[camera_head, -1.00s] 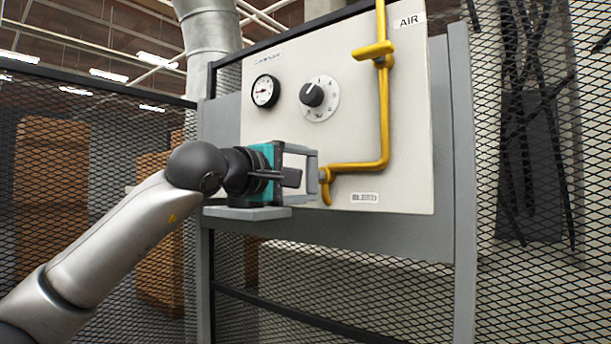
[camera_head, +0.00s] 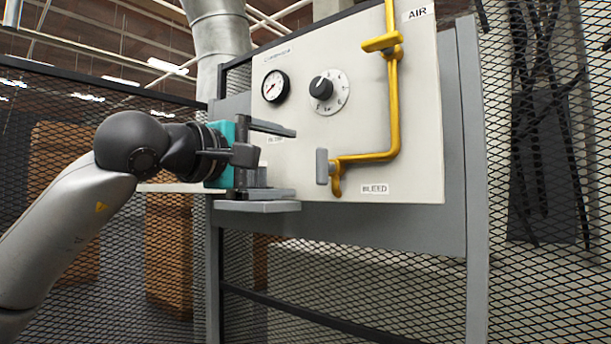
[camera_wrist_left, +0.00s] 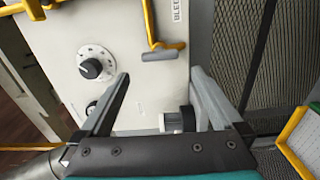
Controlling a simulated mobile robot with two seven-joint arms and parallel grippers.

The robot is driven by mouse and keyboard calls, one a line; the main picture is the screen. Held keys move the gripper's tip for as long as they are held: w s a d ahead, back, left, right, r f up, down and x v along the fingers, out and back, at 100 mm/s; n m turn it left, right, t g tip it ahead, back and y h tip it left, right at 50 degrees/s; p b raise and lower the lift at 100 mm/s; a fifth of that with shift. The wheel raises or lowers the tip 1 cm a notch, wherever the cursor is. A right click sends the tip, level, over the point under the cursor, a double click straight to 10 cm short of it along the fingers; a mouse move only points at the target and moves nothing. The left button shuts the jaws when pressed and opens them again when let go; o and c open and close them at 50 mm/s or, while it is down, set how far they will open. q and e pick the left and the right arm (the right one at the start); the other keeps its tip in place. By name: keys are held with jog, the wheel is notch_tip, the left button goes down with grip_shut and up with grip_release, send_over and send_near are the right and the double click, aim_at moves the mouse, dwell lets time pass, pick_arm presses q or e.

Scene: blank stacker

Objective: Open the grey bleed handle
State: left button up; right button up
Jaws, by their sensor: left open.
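The grey bleed handle (camera_head: 322,166) is a short upright grey bar at the left end of the low yellow pipe, just up and left of the BLEED label (camera_head: 374,189). In the left wrist view the handle (camera_wrist_left: 160,56) lies across, beyond my fingertips. My left gripper (camera_head: 292,163) is open, left of the handle and apart from it. Its two fingers point toward the panel side, one above the other in the head view. In the left wrist view the open fingers (camera_wrist_left: 160,75) have nothing between their tips. My right gripper is not in view.
The pale panel (camera_head: 420,140) carries a gauge (camera_head: 275,86), a black knob (camera_head: 321,88) and a yellow pipe (camera_head: 394,105) with a yellow lever (camera_head: 382,42). A small grey shelf (camera_head: 258,206) juts out below my gripper. A white-and-black cylinder (camera_wrist_left: 176,122) shows near my right-hand finger.

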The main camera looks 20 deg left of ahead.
pick_arm(q)
jog(key=b+v, duration=0.1)
jog(key=v, duration=0.5)
jog(key=shift+s, duration=0.25)
